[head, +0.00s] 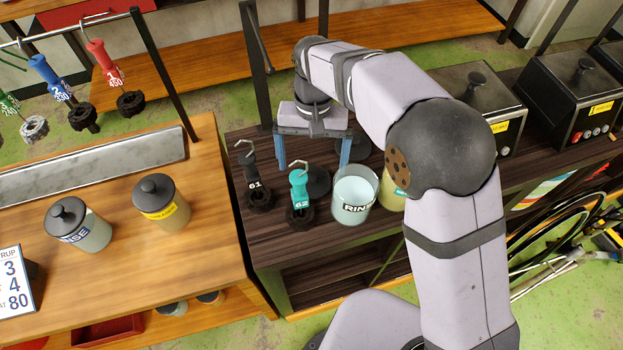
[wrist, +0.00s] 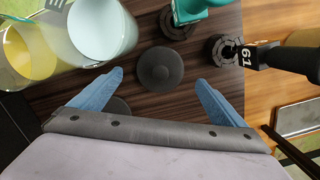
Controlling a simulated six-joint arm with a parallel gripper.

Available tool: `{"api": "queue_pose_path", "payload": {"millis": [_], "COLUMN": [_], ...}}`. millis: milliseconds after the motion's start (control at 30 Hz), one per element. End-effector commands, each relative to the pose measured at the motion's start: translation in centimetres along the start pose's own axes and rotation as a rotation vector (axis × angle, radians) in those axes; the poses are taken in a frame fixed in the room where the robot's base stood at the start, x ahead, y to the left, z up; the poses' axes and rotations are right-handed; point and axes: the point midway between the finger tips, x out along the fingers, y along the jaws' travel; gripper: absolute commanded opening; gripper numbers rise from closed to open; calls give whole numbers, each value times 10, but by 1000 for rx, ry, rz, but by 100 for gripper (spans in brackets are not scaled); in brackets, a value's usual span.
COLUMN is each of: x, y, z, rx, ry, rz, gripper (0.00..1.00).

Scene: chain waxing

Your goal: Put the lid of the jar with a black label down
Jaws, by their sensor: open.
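A dark round lid with a knob (wrist: 160,68) lies flat on the dark wooden bench, in front of my open fingers in the wrist view. In the head view this lid (head: 318,182) shows just below my gripper (head: 313,160). My gripper (wrist: 160,78) is open and empty, its blue fingers apart on either side of the lid in the picture, not touching it. An open jar of pale liquid (head: 355,190), with a label starting "RIN", stands right of the lid; it also shows in the wrist view (wrist: 103,28). A second dark lid (wrist: 117,104) is partly hidden by my gripper.
An open yellow jar (head: 391,190) is beside the pale jar, partly behind my arm. Hanger tools 61 (head: 257,185) and 62 (head: 299,195) stand close left of the lid. Two lidded jars stand on the left bench (head: 190,265). Black heaters (head: 480,95) stand at the right.

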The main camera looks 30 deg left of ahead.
Motion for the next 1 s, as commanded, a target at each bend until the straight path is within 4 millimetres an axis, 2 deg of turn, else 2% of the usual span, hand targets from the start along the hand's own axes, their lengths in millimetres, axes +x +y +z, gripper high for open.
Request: {"api": "queue_pose_path", "payload": {"millis": [400,700,800,900,1000], "x": [44,48,48,48,48], "y": [-1,-1,-1,-1,-1], "z": [0,0,0,0,0], "rx": [-1,-1,-1,-1,-1], "ry": [-3,0,0,0,0], "rz": [1,0,0,0,0], "gripper": [95,95,71,51,48]}}
